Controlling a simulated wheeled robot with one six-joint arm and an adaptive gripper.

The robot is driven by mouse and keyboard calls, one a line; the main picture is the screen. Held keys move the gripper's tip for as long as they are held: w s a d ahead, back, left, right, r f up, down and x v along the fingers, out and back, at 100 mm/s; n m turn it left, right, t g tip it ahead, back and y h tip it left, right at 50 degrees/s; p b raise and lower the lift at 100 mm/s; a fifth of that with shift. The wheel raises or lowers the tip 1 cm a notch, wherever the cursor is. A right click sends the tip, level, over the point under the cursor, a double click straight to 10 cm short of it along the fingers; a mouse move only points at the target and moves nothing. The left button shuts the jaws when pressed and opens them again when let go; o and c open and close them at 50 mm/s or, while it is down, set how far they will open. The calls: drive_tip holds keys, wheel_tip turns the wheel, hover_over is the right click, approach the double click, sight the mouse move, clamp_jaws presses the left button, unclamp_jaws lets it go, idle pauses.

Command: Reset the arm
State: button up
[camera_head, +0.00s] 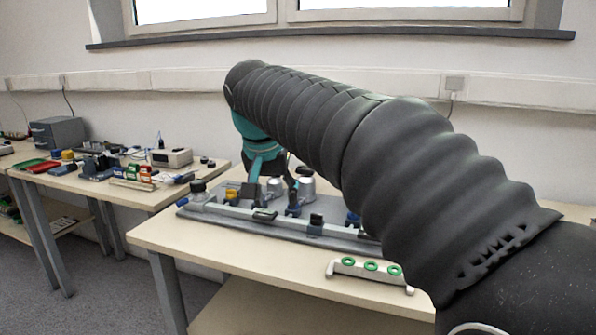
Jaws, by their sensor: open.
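My arm reaches from the lower right across the picture, in a dark ribbed sleeve, over the near table (215,262). Its teal wrist points down at the far end. My gripper (276,178) is the dark part below the wrist, small and partly lost among the fixtures behind and around it. It is open, and I see nothing held in it. It hangs over the back of a grey fixture plate (225,212), near two silver cylinders (306,187). Whether the fingers touch anything is unclear. My arm hides the plate's right part.
A white bar with green rings (370,267) lies at the table's front. A rail with dark clamps (265,215) runs along the plate. A second table (125,197) at left holds several tools and boxes. The wall and window sill (330,33) stand behind. The table's front left is clear.

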drive_tip(key=s+d+f+n+y, duration=0.1)
drive_tip(key=s+d+f+n, duration=0.3)
drive_tip(key=f, duration=0.5)
drive_tip(key=s+d+f+m, duration=0.1)
drive_tip(key=s+d+f, duration=0.3)
drive_tip(key=s+d, duration=0.4)
drive_tip(key=s+d+f+m+t, duration=0.1)
drive_tip(key=s+d+f, duration=0.4)
drive_tip(key=s+d, duration=0.3)
drive_tip(key=s, duration=0.4)
drive_tip(key=shift+s, duration=0.2)
idle(1.1)
drive_tip(key=shift+c, duration=1.3)
